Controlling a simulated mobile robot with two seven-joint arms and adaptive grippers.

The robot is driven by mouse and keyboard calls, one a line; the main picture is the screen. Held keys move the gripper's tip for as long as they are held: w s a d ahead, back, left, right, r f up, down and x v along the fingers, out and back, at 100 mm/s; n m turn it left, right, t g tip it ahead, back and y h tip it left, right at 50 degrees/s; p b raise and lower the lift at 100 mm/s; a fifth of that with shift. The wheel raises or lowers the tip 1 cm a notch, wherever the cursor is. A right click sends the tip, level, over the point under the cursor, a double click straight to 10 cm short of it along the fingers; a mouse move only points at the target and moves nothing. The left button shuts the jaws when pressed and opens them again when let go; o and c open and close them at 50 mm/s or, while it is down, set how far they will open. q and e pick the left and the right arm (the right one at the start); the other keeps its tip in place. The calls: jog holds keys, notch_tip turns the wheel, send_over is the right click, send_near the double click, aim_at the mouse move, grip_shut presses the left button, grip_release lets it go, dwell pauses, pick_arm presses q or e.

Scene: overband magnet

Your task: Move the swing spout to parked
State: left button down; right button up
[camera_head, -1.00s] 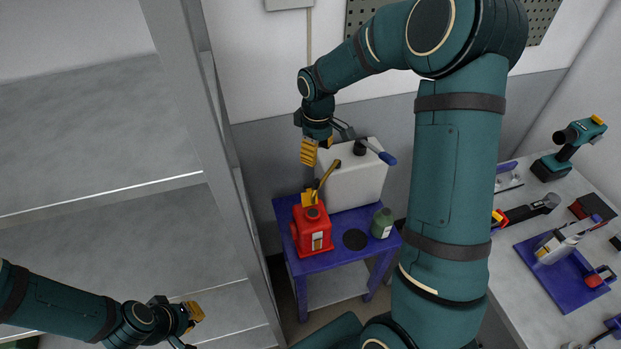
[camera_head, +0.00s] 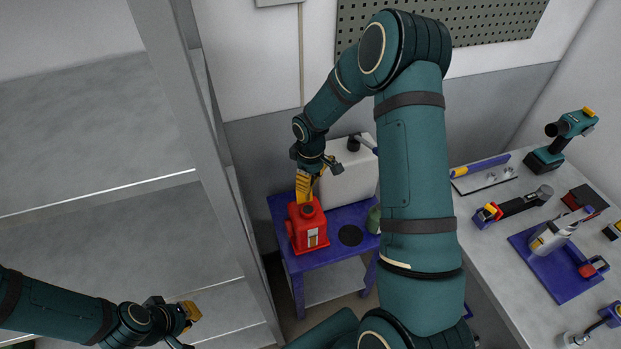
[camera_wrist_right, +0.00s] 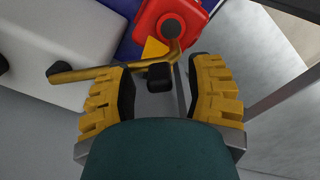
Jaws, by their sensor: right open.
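The red can (camera_head: 307,227) stands on a blue table (camera_head: 325,257). Its yellow swing spout (camera_wrist_right: 85,73) shows in the right wrist view, running left from the can's top cap, with a dark tip at its left end. A dark block (camera_wrist_right: 159,77) sits by the spout between my fingers. My right gripper (camera_wrist_right: 160,90) is open, its two yellow fingers apart, at the spout; I cannot tell whether they touch it. In the head view my right gripper (camera_head: 304,187) is just above the can and hides the spout. My left gripper (camera_head: 188,314) is at lower left, its jaw opening unclear.
A white container (camera_head: 350,181) stands behind the can. A green bottle (camera_head: 373,219) is partly hidden by my right arm. A black disc (camera_head: 350,235) lies on the table. A grey shelf frame (camera_head: 205,140) rises at left; a tool bench (camera_head: 490,260) stands at right.

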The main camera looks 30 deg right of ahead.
grip_shut()
jog(key=shift+s, duration=0.15)
jog(key=s+d+n+p, duration=0.1)
jog(key=s+d+n, duration=0.4)
jog(key=d+n, duration=0.1)
jog(key=shift+s+n, duration=0.35)
jog(key=shift+n, duration=0.45)
dwell(0.3)
